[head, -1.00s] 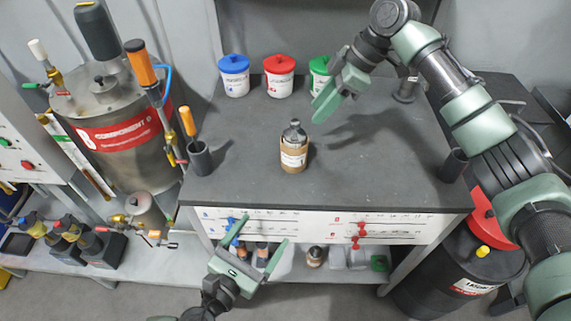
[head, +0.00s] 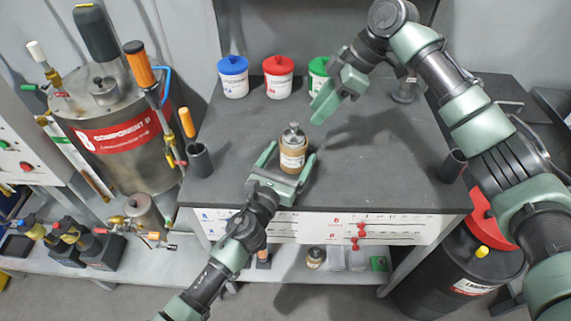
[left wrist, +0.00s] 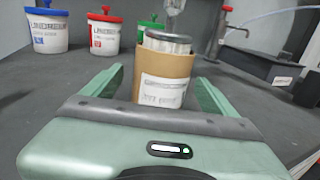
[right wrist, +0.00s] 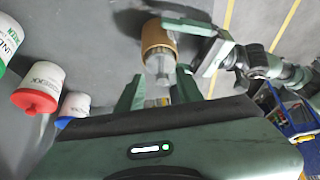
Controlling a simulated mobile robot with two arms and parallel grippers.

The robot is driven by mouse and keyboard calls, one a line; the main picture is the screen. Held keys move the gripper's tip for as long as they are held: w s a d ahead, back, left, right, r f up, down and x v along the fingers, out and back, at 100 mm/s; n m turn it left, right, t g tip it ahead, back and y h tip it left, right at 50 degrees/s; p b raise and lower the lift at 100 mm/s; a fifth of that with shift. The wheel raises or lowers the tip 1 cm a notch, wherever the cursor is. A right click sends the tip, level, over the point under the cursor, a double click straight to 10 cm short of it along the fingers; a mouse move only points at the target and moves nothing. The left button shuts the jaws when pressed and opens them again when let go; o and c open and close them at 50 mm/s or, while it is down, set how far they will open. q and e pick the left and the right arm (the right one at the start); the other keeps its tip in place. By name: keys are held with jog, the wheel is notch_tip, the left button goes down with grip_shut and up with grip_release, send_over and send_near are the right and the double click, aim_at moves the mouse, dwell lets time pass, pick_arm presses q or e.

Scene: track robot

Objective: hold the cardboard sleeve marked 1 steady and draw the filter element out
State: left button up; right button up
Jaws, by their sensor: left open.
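The brown cardboard sleeve (head: 292,161) with a white label stands upright on the dark worktop; I cannot read a number on it. The grey metallic top of the filter element (head: 293,136) sticks out of its upper end. My left gripper (head: 291,152) is open, one finger on each side of the sleeve. In the left wrist view the sleeve (left wrist: 160,72) stands between the fingers, with a gap visible on the right. My right gripper (head: 335,98) is open and empty, above and behind the sleeve to the right. The right wrist view shows the filter element (right wrist: 160,68) beyond its fingertips.
Blue-lidded (head: 233,78), red-lidded (head: 279,78) and green-lidded (head: 319,72) tubs stand at the back. A dark cup (head: 199,160) holding an orange-handled tool is at the left edge. The worktop right of the sleeve is clear.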

aim_at(296, 146)
pick_arm(q)
jog(key=shift+x, duration=2.25)
jog(key=c, duration=1.7)
jog(key=shift+o, duration=0.2)
pick_arm(e)
jog(key=shift+o, duration=0.3)
